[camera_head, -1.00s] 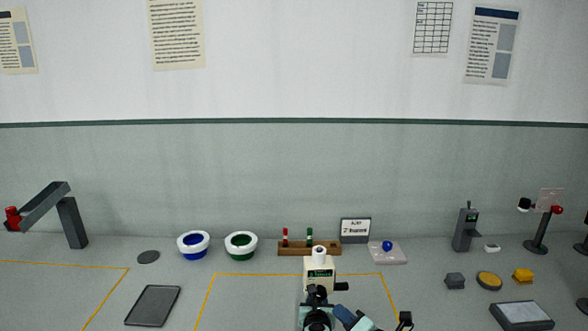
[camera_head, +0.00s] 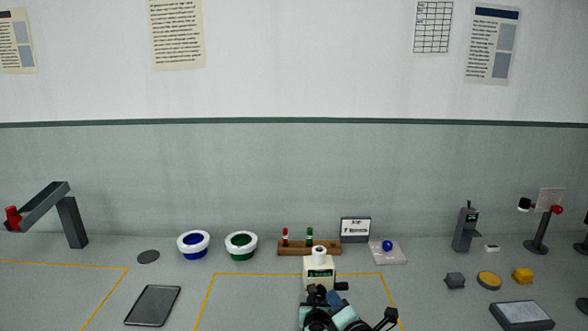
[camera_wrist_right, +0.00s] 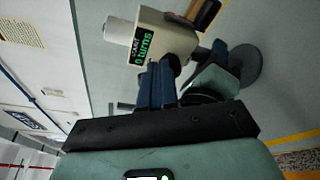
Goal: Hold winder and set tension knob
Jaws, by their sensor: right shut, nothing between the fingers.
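The winder (camera_head: 319,275) is a cream box with a white cylinder on top and a green-lettered display. It stands at bottom centre in the head view and also shows in the right wrist view (camera_wrist_right: 165,38). A small black part (camera_head: 341,286) sticks out on its right side; I cannot tell if it is the tension knob. My right gripper (camera_head: 333,297) has blue fingers, shut and empty, close to the winder's front right; its fingers also show in the right wrist view (camera_wrist_right: 160,72).
A wooden rack (camera_head: 295,249) with red and green pieces stands behind the winder. Blue (camera_head: 193,244) and green (camera_head: 241,245) bowls are left of it, and a clear tray (camera_head: 388,256) with a blue ball is right. Table inside the yellow outline is free left of the winder.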

